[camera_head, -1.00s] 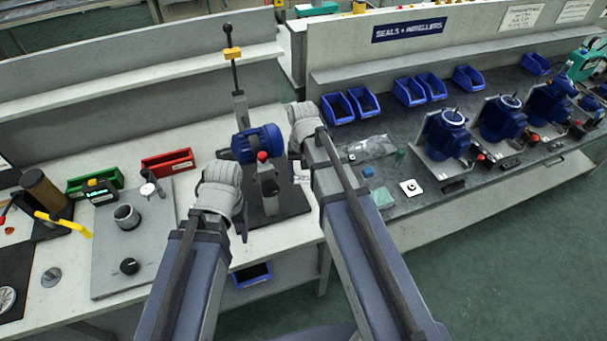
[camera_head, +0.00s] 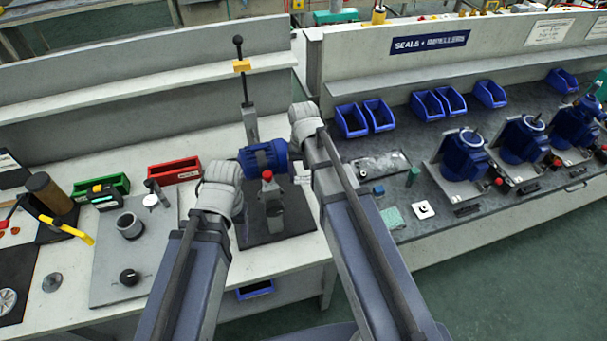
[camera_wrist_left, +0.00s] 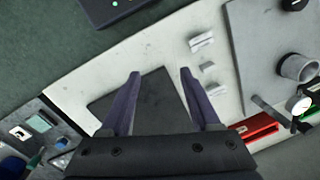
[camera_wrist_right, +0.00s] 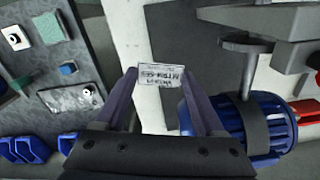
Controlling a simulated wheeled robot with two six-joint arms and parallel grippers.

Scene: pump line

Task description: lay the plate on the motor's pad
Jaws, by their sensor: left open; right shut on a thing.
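The plate (camera_wrist_right: 160,82) is a small pale tag with dark printed lines. My right gripper (camera_wrist_right: 158,76) is shut on it and holds it between the fingertips. The blue motor (camera_head: 263,158) sits on the stand on the left bench. It also shows in the right wrist view (camera_wrist_right: 280,125), right of the plate and apart from it. I cannot make out the motor's pad. In the head view my right gripper is to the right of the motor, mostly hidden by its own wrist. My left gripper (camera_wrist_left: 160,75) is open and empty above the bench, left of the stand.
The stand's upright lever (camera_head: 241,75) rises behind the motor. A dark base (camera_head: 290,220) lies under it. Red (camera_head: 174,172) and green (camera_head: 99,186) bins stand to the left. The right bench holds blue bins (camera_head: 352,121) and more motors (camera_head: 463,155). Bare bench shows beside the dark base.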

